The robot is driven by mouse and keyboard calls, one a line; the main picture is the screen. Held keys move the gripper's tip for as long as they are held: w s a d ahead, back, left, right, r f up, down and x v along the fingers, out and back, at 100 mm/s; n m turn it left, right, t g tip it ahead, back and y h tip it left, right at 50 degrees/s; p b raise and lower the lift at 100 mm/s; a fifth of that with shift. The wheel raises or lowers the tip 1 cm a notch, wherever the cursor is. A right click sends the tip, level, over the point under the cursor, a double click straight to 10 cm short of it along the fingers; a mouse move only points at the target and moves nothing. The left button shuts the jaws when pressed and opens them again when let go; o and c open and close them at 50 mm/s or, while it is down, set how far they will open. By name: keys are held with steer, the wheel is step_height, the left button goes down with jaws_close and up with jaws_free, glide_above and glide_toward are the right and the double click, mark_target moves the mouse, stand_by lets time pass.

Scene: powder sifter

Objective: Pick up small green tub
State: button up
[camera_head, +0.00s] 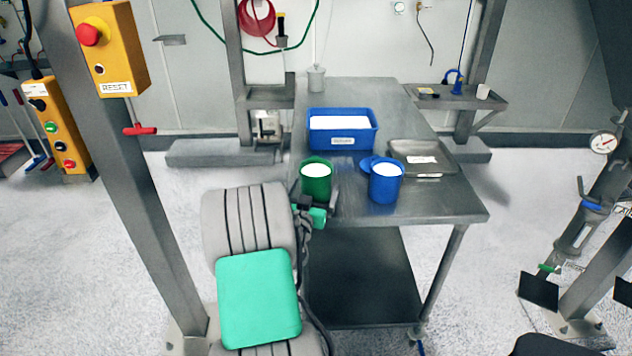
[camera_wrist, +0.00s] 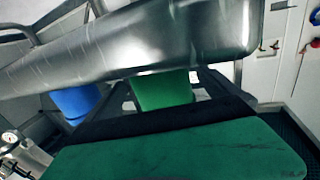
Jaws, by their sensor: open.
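The small green tub (camera_head: 316,188) stands upright near the left front edge of the steel table (camera_head: 440,207), with white powder showing at its top. My gripper (camera_head: 319,199) is open at the tub's near side. One dark finger shows beside the tub's right side; the other is less clear at its lower left. In the wrist view the green tub (camera_wrist: 163,91) appears between the dark fingers of my gripper (camera_wrist: 165,100). Contact cannot be told. The tub's lower part is partly hidden by my gripper.
A blue tub (camera_head: 385,186) with white powder stands close to the right. A blue bin (camera_head: 342,141) is behind, and a steel tray (camera_head: 424,170) lies at the right. A metal post (camera_head: 140,190) rises left of my arm. The table's right front corner is clear.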

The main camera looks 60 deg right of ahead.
mark_target(315, 174)
steer(key=shift+x, duration=1.15)
steer(key=shift+c, duration=0.3)
steer(key=c, duration=1.7)
